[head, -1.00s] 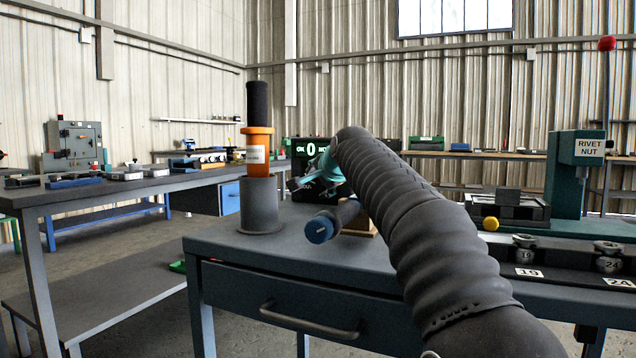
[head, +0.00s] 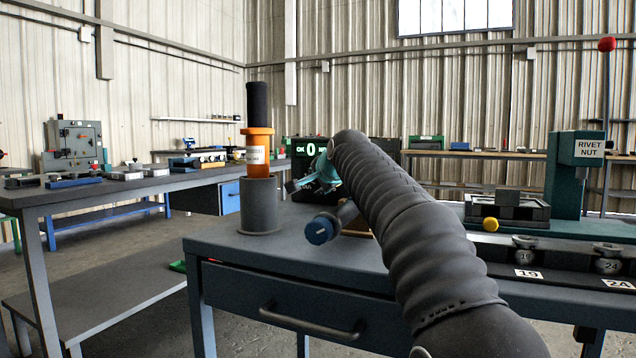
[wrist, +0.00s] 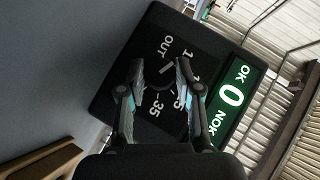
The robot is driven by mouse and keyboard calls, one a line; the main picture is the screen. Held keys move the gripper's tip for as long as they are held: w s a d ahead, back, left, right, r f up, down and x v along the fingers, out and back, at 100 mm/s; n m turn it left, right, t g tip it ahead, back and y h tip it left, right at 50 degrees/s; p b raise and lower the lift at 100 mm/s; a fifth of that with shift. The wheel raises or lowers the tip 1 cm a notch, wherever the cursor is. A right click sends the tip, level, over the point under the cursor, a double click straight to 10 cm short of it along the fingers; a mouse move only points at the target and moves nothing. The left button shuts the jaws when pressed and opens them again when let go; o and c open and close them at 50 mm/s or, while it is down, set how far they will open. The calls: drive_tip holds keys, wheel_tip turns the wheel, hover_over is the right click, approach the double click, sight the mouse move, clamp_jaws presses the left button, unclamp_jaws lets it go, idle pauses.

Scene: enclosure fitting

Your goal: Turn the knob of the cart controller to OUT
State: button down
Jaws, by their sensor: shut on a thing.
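The cart controller (head: 300,150) is a black box on the blue-grey cart, partly hidden behind my arm in the head view. In the wrist view its dark face (wrist: 128,55) carries white markings, including OUT and -35, and a green display (wrist: 231,97) reads OK 0 NOK. The dark knob (wrist: 160,82) is between my fingers, and they are shut on it. A short white line (wrist: 167,70) shows near the knob; I cannot tell exactly which mark it points to. My gripper (wrist: 160,72) also shows in the head view (head: 308,183), with teal fingers at the controller's front.
An orange and black tool (head: 257,150) stands in a grey holder (head: 259,205) left of the controller. A blue-capped cylinder (head: 320,229) shows below my gripper.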

drive_tip(key=shift+r+p, duration=0.2)
drive_tip(key=shift+p, duration=0.15)
drive_tip(key=n+g+h+p, duration=0.1)
drive_tip(key=p, duration=0.4)
drive_tip(key=shift+a+r+p, duration=0.1)
drive_tip(key=shift+r+p, duration=0.3)
drive_tip(key=n+g+h+p, duration=0.1)
drive_tip(key=p, duration=0.3)
drive_tip(key=shift+a+h+p, duration=0.1)
drive_tip(key=shift+h+p, duration=0.2)
drive_tip(key=shift+h, duration=0.1)
drive_tip(key=shift+w+f+n+g+h+p, duration=0.1)
drive_tip(key=shift+f+n+g+h+p, duration=0.25)
drive_tip(key=shift+n+h+p, duration=0.4)
drive_tip(key=shift+a+n+g+h, duration=0.1)
drive_tip(key=shift+n+g+h, duration=0.2)
drive_tip(key=shift+h, duration=0.35)
drive_tip(key=c, duration=0.8)
unclamp_jaws()
